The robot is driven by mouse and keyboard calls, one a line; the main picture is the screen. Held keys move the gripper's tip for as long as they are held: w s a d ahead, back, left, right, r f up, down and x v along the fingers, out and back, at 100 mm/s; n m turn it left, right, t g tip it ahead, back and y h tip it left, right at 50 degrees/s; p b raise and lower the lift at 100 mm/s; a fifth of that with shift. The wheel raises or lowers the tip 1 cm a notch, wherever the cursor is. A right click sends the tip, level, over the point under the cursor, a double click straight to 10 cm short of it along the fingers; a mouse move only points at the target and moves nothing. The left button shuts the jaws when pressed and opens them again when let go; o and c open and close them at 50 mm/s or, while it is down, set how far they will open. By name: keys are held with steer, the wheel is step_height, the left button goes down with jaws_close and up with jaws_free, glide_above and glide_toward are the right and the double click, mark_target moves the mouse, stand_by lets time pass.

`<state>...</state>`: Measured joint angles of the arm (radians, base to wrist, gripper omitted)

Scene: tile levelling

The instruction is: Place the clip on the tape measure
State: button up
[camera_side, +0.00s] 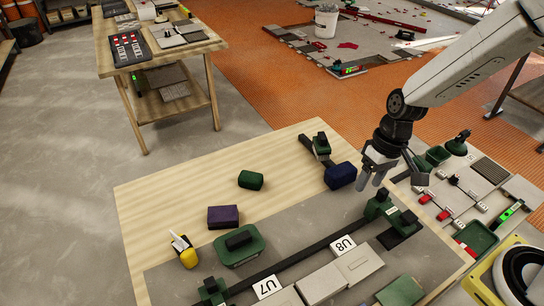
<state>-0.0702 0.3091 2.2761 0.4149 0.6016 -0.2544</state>
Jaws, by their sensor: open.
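A small yellow block-like object (188,257) with a white piece on top sits at the left of the work table; it may be the tape measure, but I cannot tell for sure. I cannot single out the clip with certainty. Small red pieces (444,215) lie on the pale panel at the right. My gripper (370,181) is open and points down above the right part of the work table, right of a dark blue block (340,176). Nothing shows between its fingers. It is far to the right of the yellow object.
A dark bar (300,258) crosses the grey slab beside labels U7 (267,287) and U8 (342,245). The table's back left is clear.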

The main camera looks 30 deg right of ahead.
steer(key=s+d+r+t+h, duration=0.2)
steer(key=s+d+r, duration=0.1)
steer(key=d, duration=0.3)
steer(key=shift+s+d+t+h, duration=0.15)
steer(key=shift+s+t+h, duration=0.2)
steer(key=shift+s, duration=0.35)
stand_by(0.5)
